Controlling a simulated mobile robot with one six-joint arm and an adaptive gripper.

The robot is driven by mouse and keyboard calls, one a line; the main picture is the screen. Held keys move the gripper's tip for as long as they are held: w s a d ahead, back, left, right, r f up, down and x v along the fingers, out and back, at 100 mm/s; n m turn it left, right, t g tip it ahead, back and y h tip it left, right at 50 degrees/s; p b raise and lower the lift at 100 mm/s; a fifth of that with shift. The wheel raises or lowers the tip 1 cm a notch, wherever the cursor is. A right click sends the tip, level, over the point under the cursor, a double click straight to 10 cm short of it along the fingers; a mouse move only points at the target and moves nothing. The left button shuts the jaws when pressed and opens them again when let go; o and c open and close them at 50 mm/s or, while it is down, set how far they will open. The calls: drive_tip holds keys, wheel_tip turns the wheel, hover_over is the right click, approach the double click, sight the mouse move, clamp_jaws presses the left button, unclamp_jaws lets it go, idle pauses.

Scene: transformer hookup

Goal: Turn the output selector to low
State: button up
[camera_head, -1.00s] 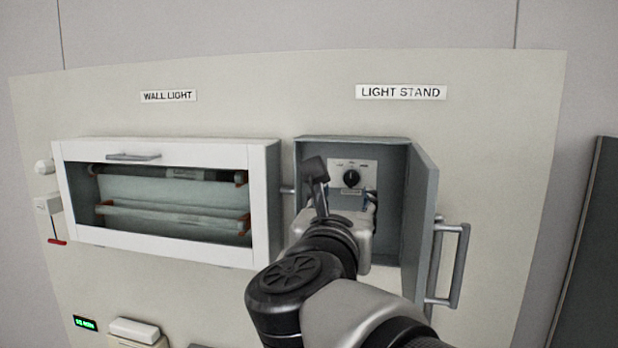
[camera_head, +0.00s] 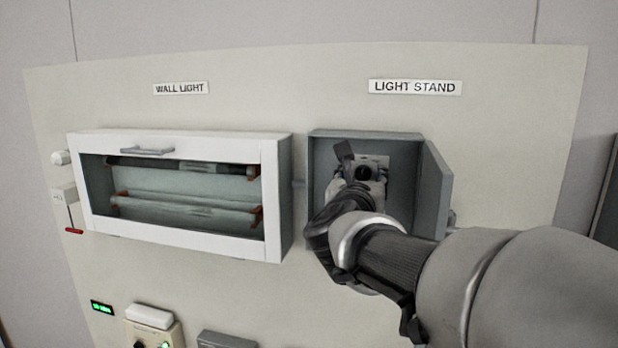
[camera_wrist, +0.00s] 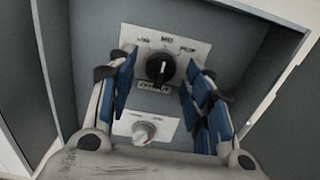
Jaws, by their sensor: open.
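The output selector (camera_wrist: 160,69) is a round black knob on a white plate inside the grey light stand box (camera_head: 322,148). In the wrist view its plate (camera_wrist: 187,46) carries a MID mark at the top and further marks at left and right, too small to read surely. The knob's pointer looks close to upright. My gripper (camera_wrist: 158,78) is open, with blue-padded fingers on the left and right of the knob and a gap on both sides. In the head view my arm hides most of the gripper, and the knob (camera_head: 364,173) shows just above it.
A second, silver knob (camera_wrist: 143,131) sits on a lower white plate, between my fingers. The box walls stand close around my gripper, and its door (camera_head: 434,190) is open to the right. A white wall light case (camera_head: 184,238) is at the left.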

drive_tip(key=shift+c, duration=0.3)
drive_tip(key=c, duration=1)
drive_tip(key=shift+n, duration=0.3)
drive_tip(key=n+b, duration=0.1)
drive_tip(key=n, duration=0.2)
drive_tip(key=shift+d, duration=0.1)
drive_tip(key=shift+n, duration=2.7)
drive_tip(key=o, duration=1.1)
drive_tip(key=shift+c, duration=0.2)
